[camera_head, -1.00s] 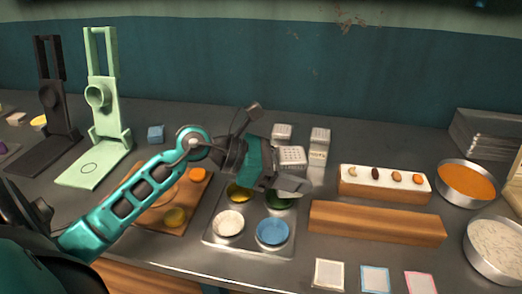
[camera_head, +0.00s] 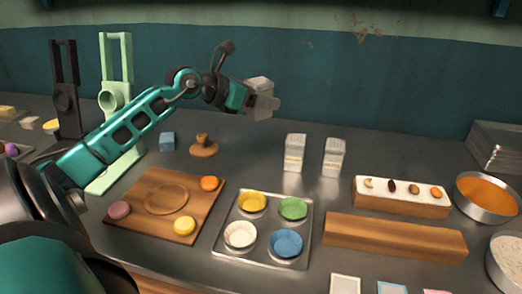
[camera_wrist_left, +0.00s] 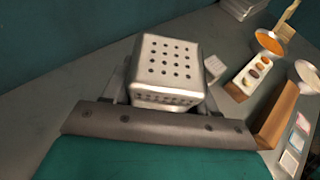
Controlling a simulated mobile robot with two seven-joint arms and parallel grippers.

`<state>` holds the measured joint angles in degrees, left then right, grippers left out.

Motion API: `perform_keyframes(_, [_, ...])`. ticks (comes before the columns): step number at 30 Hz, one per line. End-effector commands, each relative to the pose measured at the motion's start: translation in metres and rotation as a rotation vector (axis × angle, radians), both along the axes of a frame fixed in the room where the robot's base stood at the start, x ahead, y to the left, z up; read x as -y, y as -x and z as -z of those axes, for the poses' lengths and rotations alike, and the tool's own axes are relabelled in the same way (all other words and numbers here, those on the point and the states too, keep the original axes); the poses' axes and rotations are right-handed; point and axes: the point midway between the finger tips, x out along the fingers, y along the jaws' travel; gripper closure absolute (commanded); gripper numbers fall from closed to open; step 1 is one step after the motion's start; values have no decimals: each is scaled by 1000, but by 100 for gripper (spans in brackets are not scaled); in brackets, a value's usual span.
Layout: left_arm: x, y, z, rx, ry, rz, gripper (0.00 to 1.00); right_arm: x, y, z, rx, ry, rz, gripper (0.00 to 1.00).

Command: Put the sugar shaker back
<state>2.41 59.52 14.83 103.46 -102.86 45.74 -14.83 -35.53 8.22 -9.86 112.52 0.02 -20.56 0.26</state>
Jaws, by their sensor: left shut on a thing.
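My left gripper (camera_head: 268,108) is raised above the back of the counter and shut on a white shaker (camera_head: 259,85). The shaker's perforated square top (camera_wrist_left: 167,60) faces the camera in the left wrist view. Its label is not visible, so I cannot confirm that it holds sugar. Two similar white shakers stand upright on the counter, a left one (camera_head: 295,153) and a right one (camera_head: 333,157), to the right of and below the gripper in the head view. Their labels are too small to read. My right gripper is not in view.
A metal tray (camera_head: 222,249) with yellow, green, white and blue bowls is in front. A wooden board (camera_head: 128,202) lies left, with a small wooden stamp (camera_head: 203,147) behind it. A wooden block (camera_head: 394,237) and a topping holder (camera_head: 401,203) stand right.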

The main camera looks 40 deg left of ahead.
Motion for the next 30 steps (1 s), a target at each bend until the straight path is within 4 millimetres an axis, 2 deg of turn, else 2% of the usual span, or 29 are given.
perform_keyframes(1, [0,0,16,-2,7,-2,78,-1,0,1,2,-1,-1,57])
perform_keyframes(3, [0,0,35,-2,6,-1,78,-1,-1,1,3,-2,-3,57])
perform_keyframes(9, [0,0,79,2,1,0,78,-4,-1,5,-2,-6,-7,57])
perform_keyframes(16, [0,0,99,3,0,0,78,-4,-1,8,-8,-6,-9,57])
perform_keyframes(23, [0,0,133,2,1,0,78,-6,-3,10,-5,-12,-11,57])
perform_keyframes(30, [0,0,136,4,-2,1,78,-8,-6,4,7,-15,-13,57])
